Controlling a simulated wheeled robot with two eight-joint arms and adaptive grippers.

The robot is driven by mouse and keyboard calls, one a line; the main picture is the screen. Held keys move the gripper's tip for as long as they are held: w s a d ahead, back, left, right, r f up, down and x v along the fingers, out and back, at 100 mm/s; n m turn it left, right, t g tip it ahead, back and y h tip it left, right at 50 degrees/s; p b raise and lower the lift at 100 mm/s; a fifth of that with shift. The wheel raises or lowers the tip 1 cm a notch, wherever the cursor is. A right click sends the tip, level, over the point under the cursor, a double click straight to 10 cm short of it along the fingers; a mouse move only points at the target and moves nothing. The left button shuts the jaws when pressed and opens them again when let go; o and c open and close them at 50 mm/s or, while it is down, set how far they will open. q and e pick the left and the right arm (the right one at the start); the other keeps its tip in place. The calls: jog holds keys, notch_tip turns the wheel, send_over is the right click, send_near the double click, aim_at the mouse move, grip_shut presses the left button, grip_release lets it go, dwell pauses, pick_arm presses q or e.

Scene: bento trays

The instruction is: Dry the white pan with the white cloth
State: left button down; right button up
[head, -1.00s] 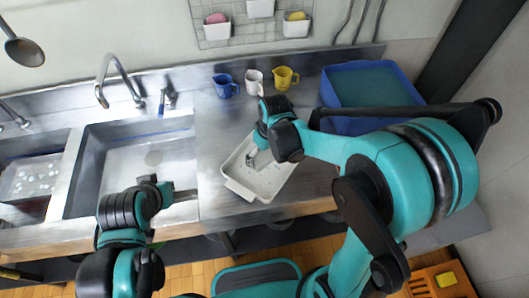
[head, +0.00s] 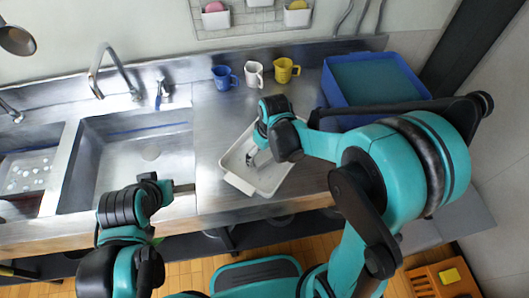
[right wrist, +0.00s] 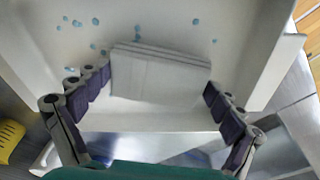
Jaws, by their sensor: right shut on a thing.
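The white pan (head: 238,184) lies on the steel counter, right of the sink. In the right wrist view its white inner floor (right wrist: 240,45) carries several blue water drops. My right gripper (head: 257,158) is down inside the pan. In the right wrist view its two dark-padded fingers (right wrist: 158,88) are shut on the folded white cloth (right wrist: 160,72), which is against the pan floor. The cloth is hard to make out in the head view behind the gripper. My left gripper (head: 168,188) is over the sink's front edge, apart from the pan; its fingers are unclear.
Blue (head: 223,77), white (head: 254,74) and yellow (head: 284,70) cups stand behind the pan. A blue bin (head: 375,85) stands at the back right. The sink (head: 130,150) with its faucet (head: 110,65) is on the left. Counter between sink and pan is clear.

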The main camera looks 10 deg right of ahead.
jog(key=shift+f+b, duration=0.9)
jog(key=shift+f, duration=0.15)
jog(key=shift+w+r, duration=0.1)
